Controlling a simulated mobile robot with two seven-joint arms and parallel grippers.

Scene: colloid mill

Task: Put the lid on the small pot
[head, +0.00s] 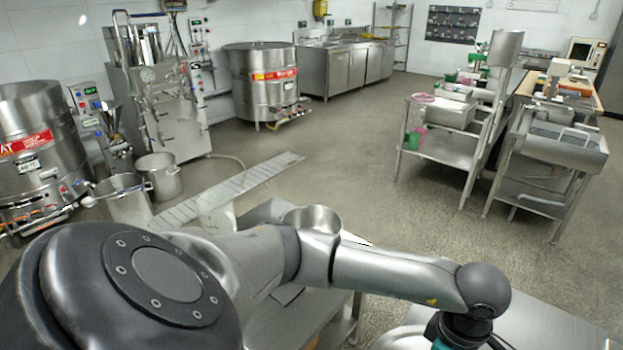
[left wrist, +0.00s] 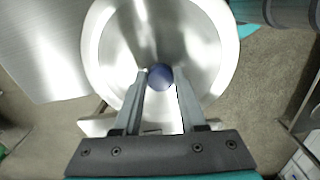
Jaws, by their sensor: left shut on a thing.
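My left gripper (left wrist: 160,76) is shut on the dark blue knob (left wrist: 160,76) of a round, shiny metal lid (left wrist: 110,60). The lid fills the upper middle of the left wrist view, beyond the fingertips. In the head view my left arm reaches across the bottom to the right, and its gripper is mostly cut off by the lower edge. Two open steel pots stand on the floor at the left, a nearer one (head: 125,205) and a slightly farther, smaller-looking one (head: 159,178). My right gripper is not in view.
A large steel kettle (head: 263,85) stands at the back, another (head: 25,130) at the far left. A floor drain grate (head: 235,187) runs past the pots. Steel work tables (head: 560,150) stand at the right. The middle floor is clear.

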